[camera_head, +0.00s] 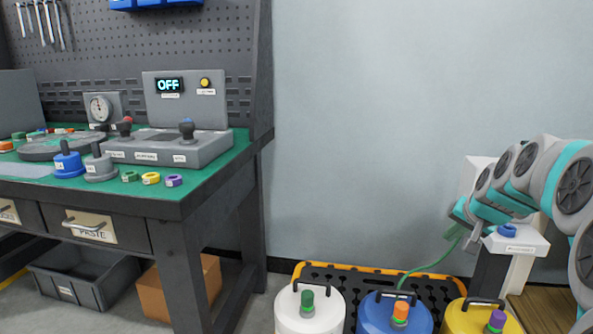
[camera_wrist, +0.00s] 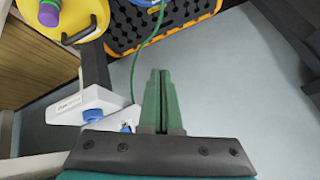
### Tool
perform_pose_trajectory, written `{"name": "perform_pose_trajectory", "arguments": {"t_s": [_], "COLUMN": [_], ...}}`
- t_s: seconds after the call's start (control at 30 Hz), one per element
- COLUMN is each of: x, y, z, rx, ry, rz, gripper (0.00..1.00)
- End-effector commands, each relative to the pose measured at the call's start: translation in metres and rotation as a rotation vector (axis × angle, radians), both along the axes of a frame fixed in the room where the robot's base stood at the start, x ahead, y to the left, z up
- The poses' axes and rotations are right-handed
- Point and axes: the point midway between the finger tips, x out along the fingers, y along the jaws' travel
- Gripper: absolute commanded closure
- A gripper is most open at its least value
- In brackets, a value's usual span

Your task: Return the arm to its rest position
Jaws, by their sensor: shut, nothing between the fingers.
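My arm shows at the right of the head view, folded in grey and teal links. My gripper (camera_wrist: 160,75) is shut and empty in the wrist view, its two green fingers together. It points over bare floor, beside a white stand (camera_wrist: 98,103) with a blue part on it. In the head view the same white stand (camera_head: 520,243) is just below my arm, and the fingers are hard to make out there. A thin green hose (camera_wrist: 140,60) runs close to the fingertips; I cannot tell whether they touch.
White (camera_head: 308,313), blue (camera_head: 385,318) and yellow (camera_head: 465,321) canisters with coloured caps stand by a black and orange mat (camera_head: 345,273). A workbench (camera_head: 225,175) with a test panel reading OFF (camera_head: 190,102) is at left. Wall space between bench and arm is clear.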

Motion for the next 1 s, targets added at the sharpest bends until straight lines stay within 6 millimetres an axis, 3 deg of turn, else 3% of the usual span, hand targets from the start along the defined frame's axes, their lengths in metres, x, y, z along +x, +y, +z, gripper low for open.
{"name": "perform_pose_trajectory", "arguments": {"t_s": [0.03, 0.2, 0.27, 0.4, 0.6, 0.7, 0.83, 1.0], "x": [-0.015, -0.085, -0.116, -0.199, -0.313, -0.351, -0.377, -0.382], "y": [0.033, 0.124, 0.15, 0.196, 0.224, 0.226, 0.226, 0.225], "z": [-0.004, -0.033, -0.044, -0.067, -0.095, -0.102, -0.108, -0.109], "rx": [-0.001, -0.02, -0.027, -0.059, -0.106, -0.121, -0.132, -0.135], "ry": [0.047, 0.229, 0.3, 0.465, 0.682, 0.755, 0.804, 0.815], "rz": [0.06, 0.25, 0.315, 0.458, 0.615, 0.658, 0.686, 0.693], "gripper": [1.0, 1.0, 1.0, 1.0, 1.0, 1.0, 1.0, 1.0]}}
